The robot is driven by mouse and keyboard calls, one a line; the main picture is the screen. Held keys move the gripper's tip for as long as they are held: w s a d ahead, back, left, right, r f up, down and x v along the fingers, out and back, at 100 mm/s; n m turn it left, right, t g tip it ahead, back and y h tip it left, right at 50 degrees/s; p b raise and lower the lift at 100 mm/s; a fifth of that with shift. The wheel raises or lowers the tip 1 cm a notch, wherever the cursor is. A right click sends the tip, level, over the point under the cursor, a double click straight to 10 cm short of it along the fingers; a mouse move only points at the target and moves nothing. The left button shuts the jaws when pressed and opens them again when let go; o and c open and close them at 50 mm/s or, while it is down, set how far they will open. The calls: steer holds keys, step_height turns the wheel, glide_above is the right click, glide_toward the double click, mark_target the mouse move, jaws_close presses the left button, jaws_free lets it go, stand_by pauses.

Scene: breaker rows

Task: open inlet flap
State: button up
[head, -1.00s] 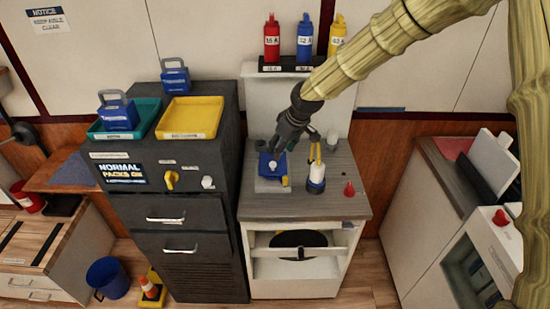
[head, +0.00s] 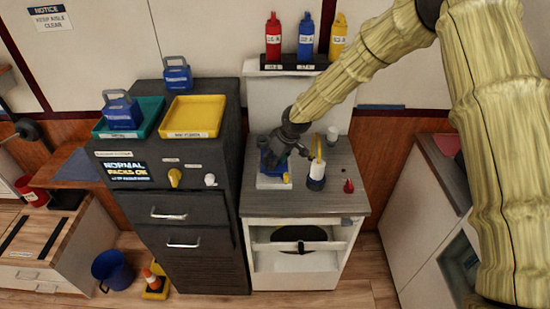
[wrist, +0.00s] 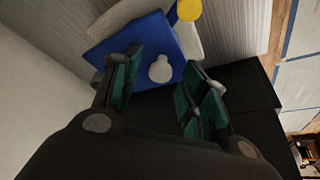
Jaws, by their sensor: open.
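A blue square flap with a round white knob (wrist: 160,70) shows in the wrist view, beside a pale plate. I take it to be the inlet flap. In the head view my gripper (head: 278,160) is over it on the grey countertop and hides most of it; its pale base (head: 272,184) shows below. In the wrist view my gripper (wrist: 162,92) is open, with green pads on either side of the knob's line. The knob appears between and beyond the fingertips. I cannot tell whether the fingers touch it.
A red knob (head: 349,186) is further right on the counter. A dark cabinet (head: 190,225) with a yellow tray (head: 192,131) stands to the left.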

jaws_close()
steer(key=shift+w, duration=0.1)
